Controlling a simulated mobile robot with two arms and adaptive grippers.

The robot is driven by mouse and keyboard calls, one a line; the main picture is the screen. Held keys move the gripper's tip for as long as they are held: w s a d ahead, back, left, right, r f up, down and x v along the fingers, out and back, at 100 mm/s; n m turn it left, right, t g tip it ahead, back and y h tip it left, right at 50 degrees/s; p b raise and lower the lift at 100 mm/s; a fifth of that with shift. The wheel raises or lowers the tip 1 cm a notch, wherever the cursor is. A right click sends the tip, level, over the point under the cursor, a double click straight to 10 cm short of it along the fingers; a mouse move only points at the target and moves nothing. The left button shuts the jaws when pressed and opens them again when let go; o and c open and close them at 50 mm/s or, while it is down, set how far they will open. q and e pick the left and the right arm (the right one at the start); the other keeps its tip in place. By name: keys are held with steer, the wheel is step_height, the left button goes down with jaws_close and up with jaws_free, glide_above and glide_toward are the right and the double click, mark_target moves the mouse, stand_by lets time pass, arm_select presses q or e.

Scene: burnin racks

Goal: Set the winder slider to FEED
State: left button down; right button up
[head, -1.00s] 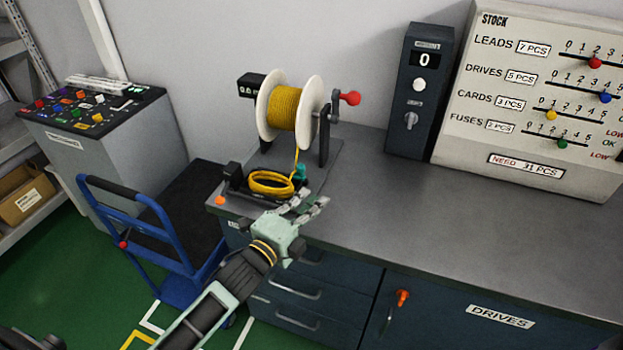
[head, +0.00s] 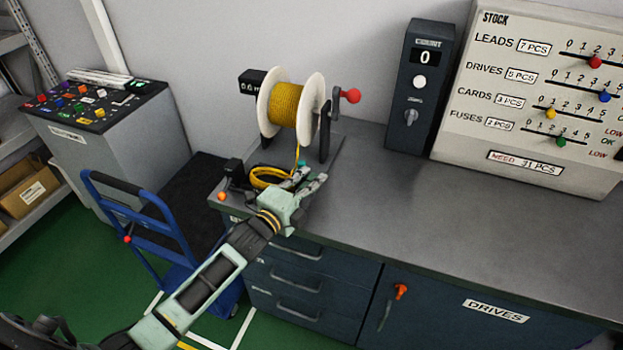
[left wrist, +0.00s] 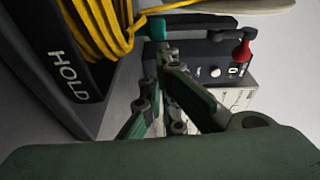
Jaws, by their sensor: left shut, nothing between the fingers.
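The winder stands at the back left of the bench, with a white spool of yellow cord (head: 290,103) and a red crank knob (head: 350,96). A yellow coil (head: 266,178) lies on its dark base. A teal part, possibly the slider, shows beside the coil in the left wrist view (left wrist: 157,27); in the head view my fingers partly cover that area. The word HOLD (left wrist: 75,76) is on a dark face; FEED is not seen. My left gripper (head: 312,177) is shut and empty, right of the coil; contact with the teal part cannot be told. My right gripper is not in view.
A dark counter box (head: 420,90) and a stock board (head: 540,90) stand farther right on the bench. The bench top (head: 400,205) between is clear. An orange knob (head: 222,197) sits at the bench's left corner. A blue trolley (head: 150,215) stands left.

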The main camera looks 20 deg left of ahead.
mark_target(283, 172)
arm_select(q)
steer(key=a, duration=0.7)
steer(key=shift+w+a+b, duration=0.15)
steer(key=shift+a+b, duration=0.25)
steer(key=shift+d, duration=0.1)
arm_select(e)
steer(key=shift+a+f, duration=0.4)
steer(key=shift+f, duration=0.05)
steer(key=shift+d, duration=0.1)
